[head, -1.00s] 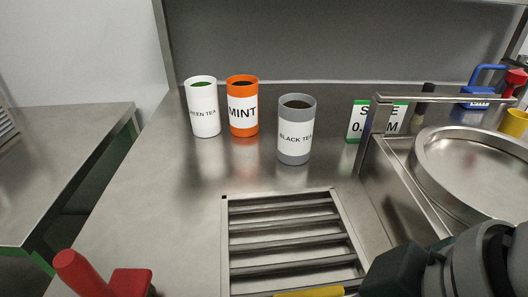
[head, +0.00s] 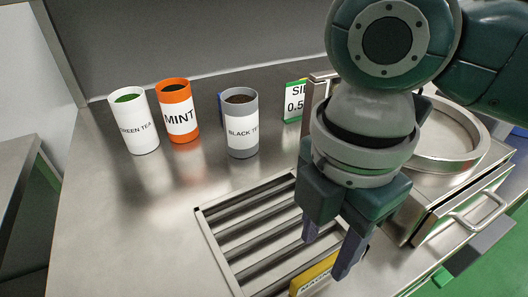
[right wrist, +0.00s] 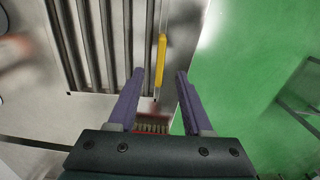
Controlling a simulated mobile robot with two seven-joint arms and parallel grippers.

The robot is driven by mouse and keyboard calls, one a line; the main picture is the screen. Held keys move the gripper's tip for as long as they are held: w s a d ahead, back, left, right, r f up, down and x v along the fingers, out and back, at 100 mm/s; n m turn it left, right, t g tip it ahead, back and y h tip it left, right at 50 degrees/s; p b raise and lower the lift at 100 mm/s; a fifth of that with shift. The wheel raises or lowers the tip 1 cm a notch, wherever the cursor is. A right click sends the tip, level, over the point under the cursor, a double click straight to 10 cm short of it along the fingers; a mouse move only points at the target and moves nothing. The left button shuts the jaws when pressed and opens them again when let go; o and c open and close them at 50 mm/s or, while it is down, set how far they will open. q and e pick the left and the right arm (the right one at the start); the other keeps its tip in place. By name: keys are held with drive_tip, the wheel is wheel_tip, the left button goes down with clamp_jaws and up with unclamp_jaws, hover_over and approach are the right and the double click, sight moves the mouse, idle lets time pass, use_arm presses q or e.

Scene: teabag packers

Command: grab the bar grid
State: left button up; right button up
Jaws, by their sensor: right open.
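The bar grid (head: 250,232) is a frame of parallel metal bars set in the steel counter. It also shows in the right wrist view (right wrist: 100,45). A yellow plate (head: 313,274) with partly readable black lettering stands at its right edge, at the bottom of the head view; the wrist view shows it as a thin yellow strip (right wrist: 160,60). My right gripper (head: 325,257) points down over that edge, open and empty. In the wrist view its purple fingers (right wrist: 160,72) lie to either side of the strip's line; I cannot tell the height gap. My left gripper is not in view.
White green tea (head: 135,122), orange mint (head: 178,110) and grey black tea (head: 241,124) canisters stand behind the grid. A sieve sign (head: 294,100) and a round metal pan (head: 447,150) are at right. Counter left of the grid is bare (head: 130,230).

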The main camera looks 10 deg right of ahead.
sight(316, 268)
drive_tip(key=f, duration=0.6)
drive_tip(key=shift+s+a+b, duration=0.15)
drive_tip(key=shift+a+b, duration=0.05)
drive_tip(key=shift+b, duration=0.2)
drive_tip(key=shift+r, duration=0.1)
drive_tip(key=shift+c, duration=0.3)
clamp_jaws()
idle(0.5)
